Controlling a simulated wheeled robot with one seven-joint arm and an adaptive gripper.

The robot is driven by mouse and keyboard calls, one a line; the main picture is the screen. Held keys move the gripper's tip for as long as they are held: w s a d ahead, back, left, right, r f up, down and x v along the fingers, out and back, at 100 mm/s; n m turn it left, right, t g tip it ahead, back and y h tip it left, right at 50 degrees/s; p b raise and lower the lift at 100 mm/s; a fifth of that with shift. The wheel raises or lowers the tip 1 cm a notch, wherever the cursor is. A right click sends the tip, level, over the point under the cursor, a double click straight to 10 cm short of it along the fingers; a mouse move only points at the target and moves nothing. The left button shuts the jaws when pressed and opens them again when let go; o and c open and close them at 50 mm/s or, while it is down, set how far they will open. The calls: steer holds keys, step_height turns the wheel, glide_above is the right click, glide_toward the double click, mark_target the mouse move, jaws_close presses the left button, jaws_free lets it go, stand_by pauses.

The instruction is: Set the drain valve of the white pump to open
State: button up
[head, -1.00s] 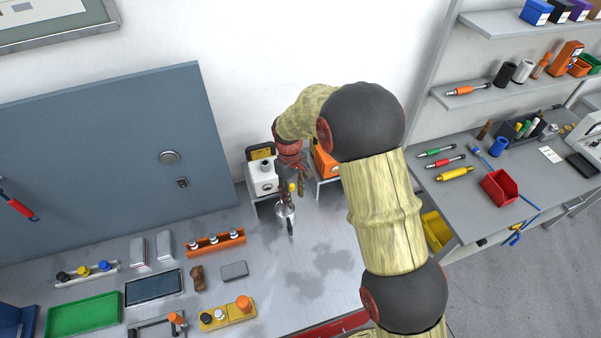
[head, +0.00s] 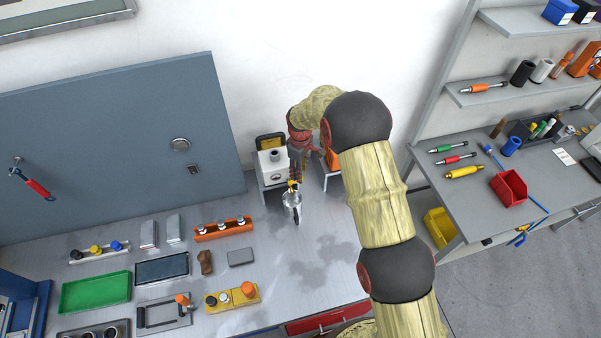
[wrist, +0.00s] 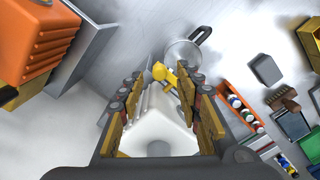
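The white pump (head: 272,165) stands on a small grey stand against the wall, its right front partly hidden by my gripper. In the wrist view its white body (wrist: 158,120) lies below and between my fingers. My gripper (wrist: 157,80) is open around the handle, with no clear contact visible. In the head view my gripper (head: 295,172) is at the pump's right front. A metal pot (head: 292,207) with a dark handle stands below the valve.
An orange pump (head: 331,159) stands close on the right, partly hidden by my arm; it also shows in the wrist view (wrist: 40,45). An orange rack (head: 222,229), a green tray (head: 95,292) and several small parts lie left. Bench right of the pot is clear.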

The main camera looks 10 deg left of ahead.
steer(key=shift+f, duration=1.1)
steer(key=shift+c, duration=1.1)
jaws_close()
